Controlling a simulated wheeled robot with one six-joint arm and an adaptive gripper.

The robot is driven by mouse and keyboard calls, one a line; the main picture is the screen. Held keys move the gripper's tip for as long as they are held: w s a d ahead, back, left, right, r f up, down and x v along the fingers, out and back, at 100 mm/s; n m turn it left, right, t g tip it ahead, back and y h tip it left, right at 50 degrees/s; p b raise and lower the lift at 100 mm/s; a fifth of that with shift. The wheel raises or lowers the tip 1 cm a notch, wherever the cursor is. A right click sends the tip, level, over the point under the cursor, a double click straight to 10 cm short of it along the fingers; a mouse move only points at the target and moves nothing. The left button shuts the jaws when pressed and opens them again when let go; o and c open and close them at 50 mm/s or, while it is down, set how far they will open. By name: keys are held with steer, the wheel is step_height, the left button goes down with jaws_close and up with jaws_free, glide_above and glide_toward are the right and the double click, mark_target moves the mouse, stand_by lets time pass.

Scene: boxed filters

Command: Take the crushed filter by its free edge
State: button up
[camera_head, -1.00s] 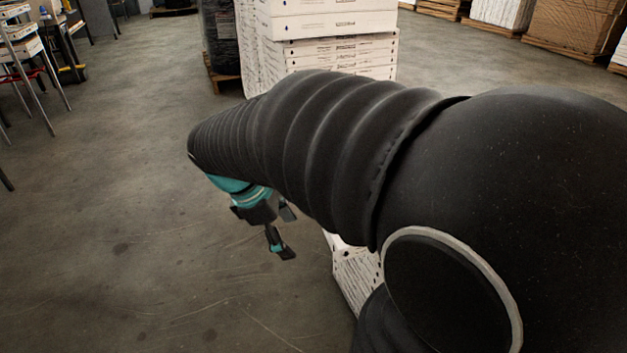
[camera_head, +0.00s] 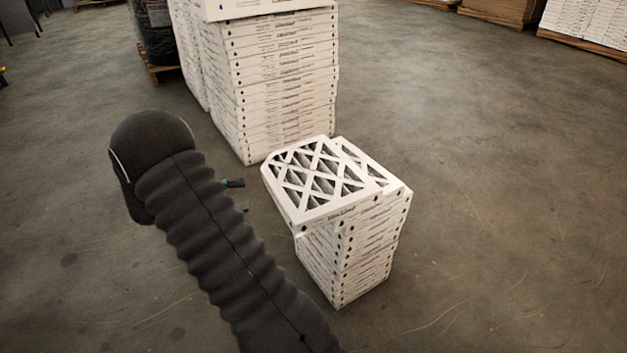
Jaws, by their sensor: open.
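A white-framed filter with a lattice face (camera_head: 318,182) lies on top of a short stack of filters (camera_head: 350,255) at centre right. It sits askew, jutting past the stack on its left side, and its far left corner looks blunted. I take it for the crushed filter, though the damage is hard to make out. My gripper (camera_head: 238,195) is left of this filter, apart from it. Only its two dark fingertips show, spread and empty; my arm hides the rest.
A taller stack of white boxed filters (camera_head: 275,90) stands close behind the short stack. A black-wrapped pallet load (camera_head: 155,35) is at the back left. Palleted boxes (camera_head: 590,25) line the back right. The floor right of the short stack is clear.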

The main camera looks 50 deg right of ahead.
mark_target(270, 191)
steer(key=shift+n, duration=0.4)
steer(key=x, duration=0.8)
steer(key=shift+w+d+f, duration=0.15)
steer(key=shift+w+f, duration=0.1)
steer(key=shift+f, duration=0.05)
steer(key=shift+w+d+b+x, duration=0.1)
steer(key=shift+b+x, duration=0.1)
steer(key=shift+x, duration=0.75)
steer(key=shift+w+d+b+x, duration=0.1)
steer(key=shift+b+x, duration=0.05)
steer(key=shift+x, duration=0.8)
steer(key=shift+w+b+x, duration=0.15)
steer(key=shift+b+x, duration=0.05)
steer(key=shift+x, duration=0.75)
steer(key=c, duration=1.2)
steer(key=shift+c, duration=0.3)
